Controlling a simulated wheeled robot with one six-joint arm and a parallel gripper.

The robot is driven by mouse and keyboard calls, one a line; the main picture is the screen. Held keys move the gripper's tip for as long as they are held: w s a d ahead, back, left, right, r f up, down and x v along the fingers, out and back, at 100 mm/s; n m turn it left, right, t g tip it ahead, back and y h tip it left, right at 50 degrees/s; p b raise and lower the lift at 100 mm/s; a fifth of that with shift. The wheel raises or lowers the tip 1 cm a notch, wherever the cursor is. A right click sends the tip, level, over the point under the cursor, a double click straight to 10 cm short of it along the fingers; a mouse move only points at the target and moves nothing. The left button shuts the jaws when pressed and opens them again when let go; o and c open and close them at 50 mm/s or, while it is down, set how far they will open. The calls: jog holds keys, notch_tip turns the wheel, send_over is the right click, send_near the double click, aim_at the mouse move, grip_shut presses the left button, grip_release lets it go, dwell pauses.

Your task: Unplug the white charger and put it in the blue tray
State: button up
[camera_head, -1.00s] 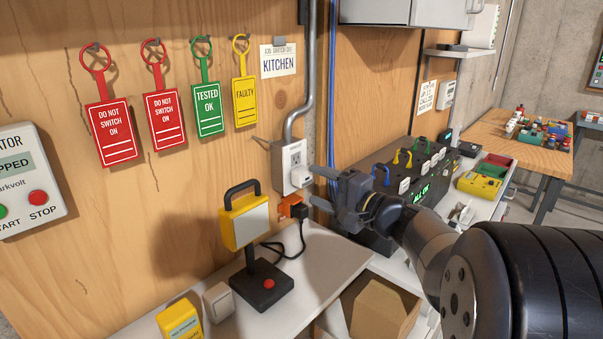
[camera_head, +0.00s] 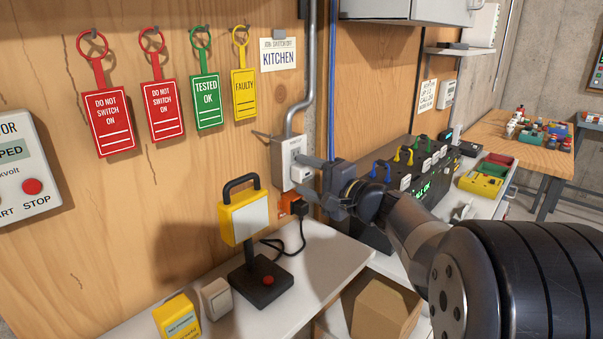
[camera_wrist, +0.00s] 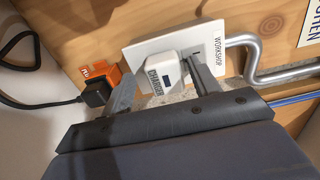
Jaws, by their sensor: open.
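The white charger (camera_wrist: 158,72), marked CHARGER, is plugged into the white wall socket labelled WORKSHOP (camera_wrist: 208,42). In the head view the charger (camera_head: 303,173) shows at the socket plate (camera_head: 288,150). My gripper (camera_wrist: 161,80) is open, with one finger on each side of the charger. In the head view my gripper (camera_head: 307,176) reaches the socket from the right. I cannot tell whether the fingers touch the charger. I cannot make out a blue tray in either view.
A yellow lamp (camera_head: 243,217) on a black base stands on the white shelf. Grey conduit (camera_head: 300,108) runs up from the socket. Red, green and yellow bins (camera_head: 481,184) lie further right.

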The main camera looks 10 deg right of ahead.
jog(key=shift+r, duration=0.3)
dwell(0.5)
jog(key=shift+b, duration=0.6)
jog(key=shift+c, duration=0.2)
grip_shut()
dwell(0.4)
jog(key=shift+b+v, duration=1.2)
jog(key=shift+v, duration=1.75)
